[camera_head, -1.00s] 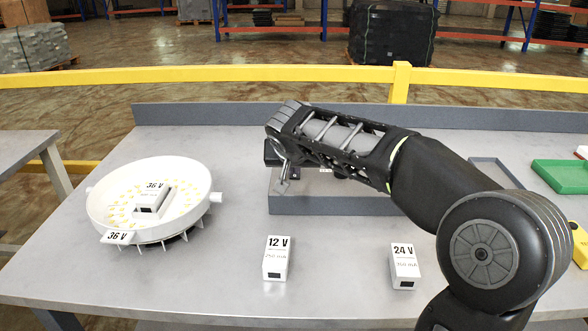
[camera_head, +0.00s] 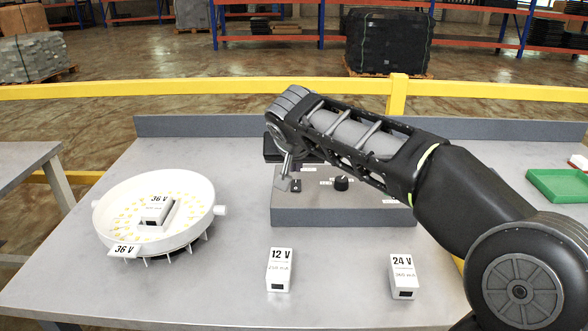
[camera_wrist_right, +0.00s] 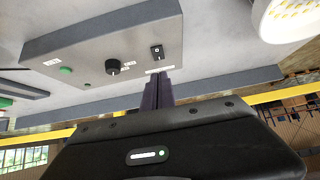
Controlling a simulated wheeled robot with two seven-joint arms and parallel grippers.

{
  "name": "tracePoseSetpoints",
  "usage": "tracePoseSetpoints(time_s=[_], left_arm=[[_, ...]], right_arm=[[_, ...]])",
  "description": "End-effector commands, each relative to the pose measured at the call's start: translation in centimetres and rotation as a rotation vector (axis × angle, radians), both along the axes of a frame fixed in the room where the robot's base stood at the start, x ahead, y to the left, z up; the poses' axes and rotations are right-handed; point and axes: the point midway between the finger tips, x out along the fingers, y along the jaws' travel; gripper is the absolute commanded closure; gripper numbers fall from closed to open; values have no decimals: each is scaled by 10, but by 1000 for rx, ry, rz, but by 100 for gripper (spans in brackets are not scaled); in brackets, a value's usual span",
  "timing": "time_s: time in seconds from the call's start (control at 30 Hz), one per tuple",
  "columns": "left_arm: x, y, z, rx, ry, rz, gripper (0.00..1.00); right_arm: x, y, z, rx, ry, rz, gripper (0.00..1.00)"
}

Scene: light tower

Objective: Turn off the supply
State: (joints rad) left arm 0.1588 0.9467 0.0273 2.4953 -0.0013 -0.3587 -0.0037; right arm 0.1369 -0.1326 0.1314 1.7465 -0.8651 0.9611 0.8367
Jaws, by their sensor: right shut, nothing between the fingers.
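The supply is a grey box (camera_head: 340,214) with a sloped top at the back middle of the table. Its top has a small black switch (camera_head: 296,186) and a round black knob (camera_head: 341,183). The right wrist view also shows the switch (camera_wrist_right: 157,51), the knob (camera_wrist_right: 113,67) and a green button (camera_wrist_right: 65,70). My left gripper is not in view.
A white round lamp housing (camera_head: 103,226) with a 36 V block (camera_head: 156,211) stands on the left. A 12 V block (camera_head: 279,270) and a 24 V block (camera_head: 403,276) stand in front. A green tray (camera_head: 560,186) is at the right.

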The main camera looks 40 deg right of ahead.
Motion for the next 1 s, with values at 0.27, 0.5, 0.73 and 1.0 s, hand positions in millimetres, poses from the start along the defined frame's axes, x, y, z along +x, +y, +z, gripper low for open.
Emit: tracePoseSetpoints(time_s=[0.27, 0.5, 0.73, 1.0], left_arm=[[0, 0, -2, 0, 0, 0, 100], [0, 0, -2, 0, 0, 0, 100], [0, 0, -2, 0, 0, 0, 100], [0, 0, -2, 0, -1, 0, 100]], right_arm=[[-29, 22, 28, -1, -2, 1, 100], [-34, 26, 32, 0, 0, 0, 100], [-34, 26, 32, 0, 0, 0, 100], [-34, 26, 32, -1, 0, 1, 100]])
